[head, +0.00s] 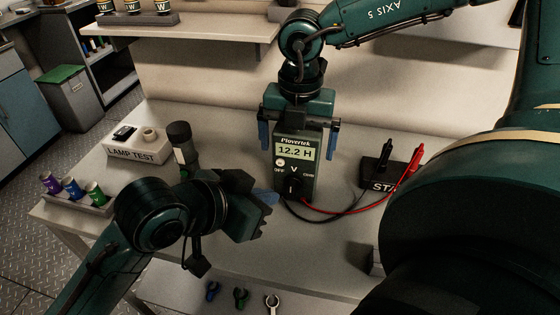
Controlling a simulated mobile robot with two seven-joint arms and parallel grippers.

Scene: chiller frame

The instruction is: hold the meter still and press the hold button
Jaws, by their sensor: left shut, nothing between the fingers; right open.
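The meter (311,171) stands upright on the bench, a dark green case with a lit display reading "12.2 H". A small round pale button (280,162) sits below the display's left side, and a black dial below that. My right gripper (298,135) is open, with its blue-padded fingers on either side of the meter's upper part; contact cannot be told. My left gripper (270,197) is shut and empty, its blue fingertips close to the meter's lower left, below the button. Whether they touch the case cannot be told.
Red and black leads run from the meter to probes in a dark stand (377,174) at right. A lamp test box (138,149), a dark cylinder (181,140) and a battery tray (75,199) are at left. My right arm hides the bench's right side.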

